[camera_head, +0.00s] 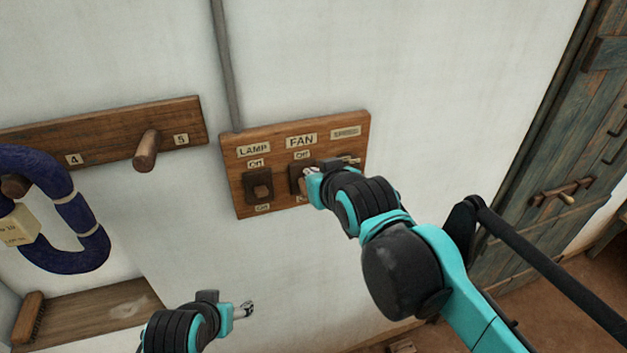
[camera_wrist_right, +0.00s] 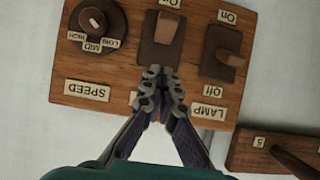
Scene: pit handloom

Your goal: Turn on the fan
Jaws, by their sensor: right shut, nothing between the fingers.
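The wooden switch board (camera_head: 231,178) is on the white wall, with LAMP, FAN and SPEED labels. The fan switch (camera_head: 296,178) is in its middle, partly hidden by my right gripper (camera_head: 309,174). In the right wrist view, which shows the board upside down, the fan switch's lever (camera_wrist_right: 169,28) lies toward the end of its plate away from the Off label. My right gripper (camera_wrist_right: 160,88) is shut and empty, its tips at the plate's Off end, apart from the lever in the picture; contact cannot be told. My left gripper (camera_head: 243,309) is low, away from the board; its opening is unclear.
The lamp switch (camera_head: 262,188) is left of the fan switch; the speed knob (camera_wrist_right: 95,20) is on its other side. A peg rail (camera_head: 110,130) holds a blue yarn hank (camera_head: 90,245). A shelf (camera_head: 110,308) is below. A wooden door (camera_head: 560,160) stands right.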

